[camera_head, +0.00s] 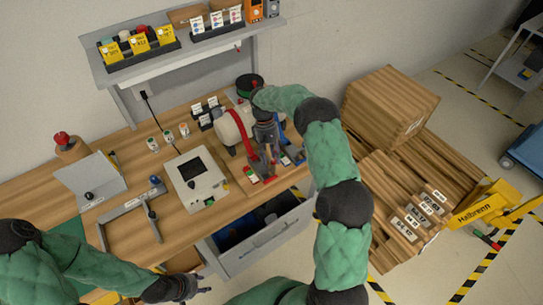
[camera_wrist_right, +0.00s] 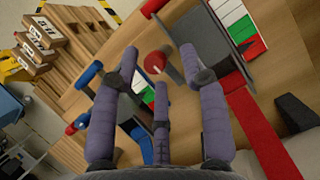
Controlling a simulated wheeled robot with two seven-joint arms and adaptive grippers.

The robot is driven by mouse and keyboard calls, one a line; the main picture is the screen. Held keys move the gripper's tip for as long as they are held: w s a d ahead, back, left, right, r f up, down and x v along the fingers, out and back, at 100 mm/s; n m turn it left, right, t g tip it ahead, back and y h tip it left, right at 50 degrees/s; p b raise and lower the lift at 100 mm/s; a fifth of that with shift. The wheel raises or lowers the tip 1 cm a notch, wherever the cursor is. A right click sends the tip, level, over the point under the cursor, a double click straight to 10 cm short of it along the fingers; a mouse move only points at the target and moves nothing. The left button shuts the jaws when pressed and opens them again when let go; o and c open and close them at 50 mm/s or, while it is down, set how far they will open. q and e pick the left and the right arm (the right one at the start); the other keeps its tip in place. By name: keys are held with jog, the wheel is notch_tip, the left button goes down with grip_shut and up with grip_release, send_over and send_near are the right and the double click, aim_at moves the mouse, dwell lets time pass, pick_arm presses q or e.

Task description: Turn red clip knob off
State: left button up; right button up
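In the right wrist view, a round red knob (camera_wrist_right: 154,63) shows between the fingers of my right gripper (camera_wrist_right: 158,72). The fingers are spread and open, and I see no contact with the knob. In the head view my right gripper (camera_head: 267,152) points down over the clip area at the back right of the table, and it and the arm hide part of the clips. A blue clip (camera_wrist_right: 91,74) is beside the fingers on the left in the wrist view. My left gripper (camera_head: 186,288) is low by the table's front edge; its fingers are too dark to read.
A white cylinder (camera_head: 228,128) with a red strap (camera_head: 246,132) stands close left of my right gripper. A grey box with a screen (camera_head: 198,178) lies further left. An open drawer (camera_head: 262,238) juts out below. Wooden crates (camera_head: 388,105) stand at the right.

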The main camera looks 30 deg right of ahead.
jog(key=shift+d, duration=0.1)
jog(key=shift+r, duration=0.25)
jog(key=v, duration=1.1)
jog(key=shift+w+r, duration=0.15)
jog(key=shift+w, duration=0.1)
